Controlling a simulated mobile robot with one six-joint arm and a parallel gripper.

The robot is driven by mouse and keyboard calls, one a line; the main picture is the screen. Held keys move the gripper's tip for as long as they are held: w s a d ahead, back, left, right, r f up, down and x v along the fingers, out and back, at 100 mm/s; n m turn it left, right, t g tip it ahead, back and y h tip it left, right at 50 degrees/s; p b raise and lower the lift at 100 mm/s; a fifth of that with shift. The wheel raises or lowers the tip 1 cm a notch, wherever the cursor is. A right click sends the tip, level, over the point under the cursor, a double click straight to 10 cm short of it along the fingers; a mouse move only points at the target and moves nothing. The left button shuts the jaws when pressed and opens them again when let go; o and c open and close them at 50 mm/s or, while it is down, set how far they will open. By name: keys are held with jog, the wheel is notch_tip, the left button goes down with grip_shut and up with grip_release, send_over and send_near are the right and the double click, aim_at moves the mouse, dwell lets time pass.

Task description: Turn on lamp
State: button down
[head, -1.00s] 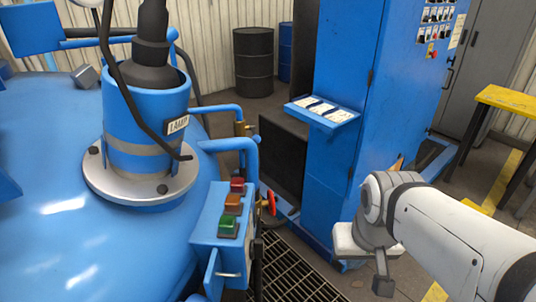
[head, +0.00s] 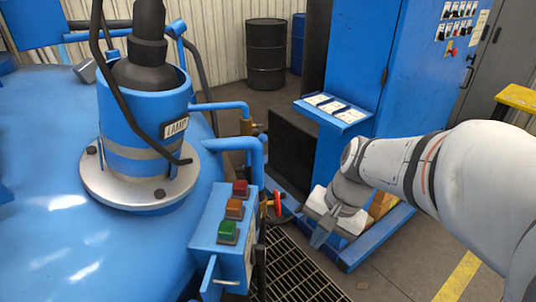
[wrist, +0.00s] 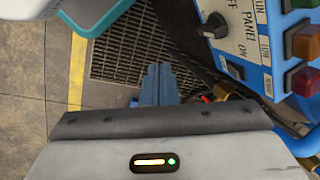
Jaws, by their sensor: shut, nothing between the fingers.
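The lamp (head: 148,50) is a dark fitting in a blue collar labelled "LAMP" on a rounded blue vessel. A blue control box (head: 209,223) beside it carries red (head: 241,188), orange (head: 234,208) and green (head: 228,232) buttons. In the wrist view a black rotary knob (wrist: 213,27) shows on a pale panel (wrist: 237,32) marked "OFF", "PANEL" and "ON", left of the buttons. My gripper (head: 318,239) is shut and empty, pointing down to the right of the box, apart from it. In the wrist view its fingers (wrist: 159,72) show over the floor grating, left of the knob.
A red valve handle (head: 277,204) sticks out just right of the control box. Floor grating (head: 295,268) lies below. A tall blue cabinet (head: 365,90) with a small shelf (head: 334,110) stands behind my arm. A dark barrel (head: 266,54) stands at the back.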

jog(key=w+d+f+m+t+y+p, duration=0.1)
jog(key=w+d+f+m+y, duration=0.2)
jog(key=w+m+y, duration=0.4)
jog(key=w+m, duration=0.4)
jog(key=m, duration=0.2)
jog(key=shift+w+d+m+t, duration=0.3)
jog(key=shift+d+t, duration=0.05)
jog(key=shift+t, duration=0.05)
jog(key=a+r+p+x, duration=0.1)
jog(key=a+r+x, duration=0.1)
jog(key=x, duration=1.1)
jog(key=shift+r, duration=0.3)
jog(key=shift+w+d, duration=0.1)
jog(key=shift+d, duration=0.05)
